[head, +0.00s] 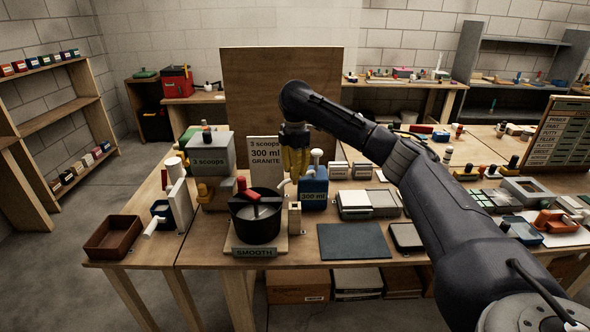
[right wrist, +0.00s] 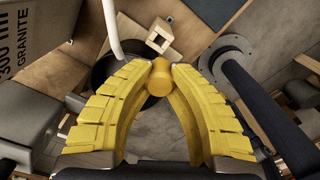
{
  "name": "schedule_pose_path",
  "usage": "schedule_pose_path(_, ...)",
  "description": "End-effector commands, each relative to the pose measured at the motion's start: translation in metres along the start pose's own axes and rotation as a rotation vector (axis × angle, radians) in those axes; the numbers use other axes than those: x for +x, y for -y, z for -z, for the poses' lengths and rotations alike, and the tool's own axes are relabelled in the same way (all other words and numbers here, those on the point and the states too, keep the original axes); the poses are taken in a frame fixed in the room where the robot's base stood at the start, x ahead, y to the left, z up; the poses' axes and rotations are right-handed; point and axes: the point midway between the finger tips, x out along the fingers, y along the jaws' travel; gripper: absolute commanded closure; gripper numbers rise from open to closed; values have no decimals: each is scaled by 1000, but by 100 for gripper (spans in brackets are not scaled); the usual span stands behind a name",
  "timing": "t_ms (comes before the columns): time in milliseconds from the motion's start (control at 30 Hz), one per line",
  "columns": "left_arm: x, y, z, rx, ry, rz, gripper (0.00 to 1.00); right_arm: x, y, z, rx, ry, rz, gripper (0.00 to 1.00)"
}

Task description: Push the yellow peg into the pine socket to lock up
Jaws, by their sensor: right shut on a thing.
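My right gripper (head: 296,168) has yellow fingers and hangs pointing down, above and behind the pine socket. In the right wrist view its fingertips (right wrist: 159,66) are closed around the yellow peg (right wrist: 158,80), a short rounded yellow piece. In the head view I cannot make out the peg apart from the fingers. The pine socket (head: 294,219) is a small upright wooden block to the right of the black pot. In the right wrist view the socket (right wrist: 162,36) shows a square opening and is just beyond the fingertips, apart from the peg. My left gripper is not in view.
The black pot (head: 256,223) with a red knob stands on a base with a SMOOTH sign (head: 254,252). A granite sign (head: 265,157) stands behind. A dark mat (head: 353,241) lies at the front right.

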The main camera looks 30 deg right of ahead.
Motion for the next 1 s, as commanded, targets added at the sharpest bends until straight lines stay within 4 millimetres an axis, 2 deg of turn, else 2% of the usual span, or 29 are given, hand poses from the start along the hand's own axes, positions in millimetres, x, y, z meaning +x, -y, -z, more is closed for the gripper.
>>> schedule_pose_path(300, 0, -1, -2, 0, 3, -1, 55, 0, 0, 0, 0, 9, 0, 100)
schedule_pose_path(1000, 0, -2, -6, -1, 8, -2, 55, 44, 0, 0, -1, 7, 0, 100)
